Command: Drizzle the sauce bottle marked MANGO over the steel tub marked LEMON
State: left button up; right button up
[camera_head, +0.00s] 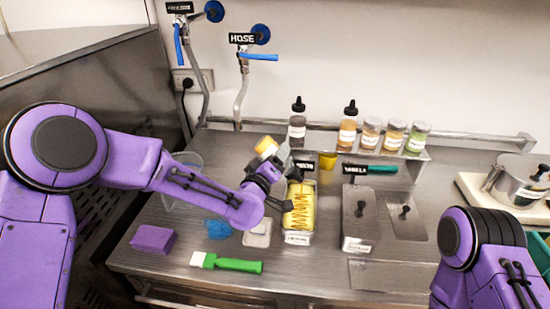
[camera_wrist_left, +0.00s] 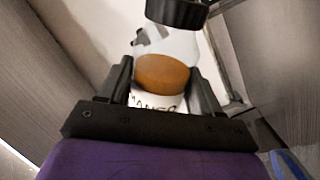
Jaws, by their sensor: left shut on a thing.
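My left gripper (camera_head: 270,168) is shut on the MANGO sauce bottle (camera_head: 266,147), held above the counter behind and left of the yellow tub. In the left wrist view the clear bottle (camera_wrist_left: 168,72) has orange sauce inside, a black cap and a partly hidden label, between the fingers (camera_wrist_left: 165,95). The bottle looks tilted in the head view; its nozzle is hard to make out there. The steel tub (camera_head: 298,238) holds yellow ice cream with darker zigzag lines across it; its front label is too small to read. My right gripper is out of frame.
Another tub section with lids (camera_head: 358,215) stands to the right. Sauce bottles (camera_head: 347,125) and jars (camera_head: 395,136) line the back shelf. The front right counter is mostly clear.

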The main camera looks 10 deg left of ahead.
pick_arm(q)
jog(key=shift+w, duration=0.1)
jog(key=shift+w+b, duration=0.35)
jog(key=shift+w, duration=1.7)
jog(key=n+b, duration=0.1)
jog(key=n, duration=0.3)
jog(key=shift+r, duration=0.1)
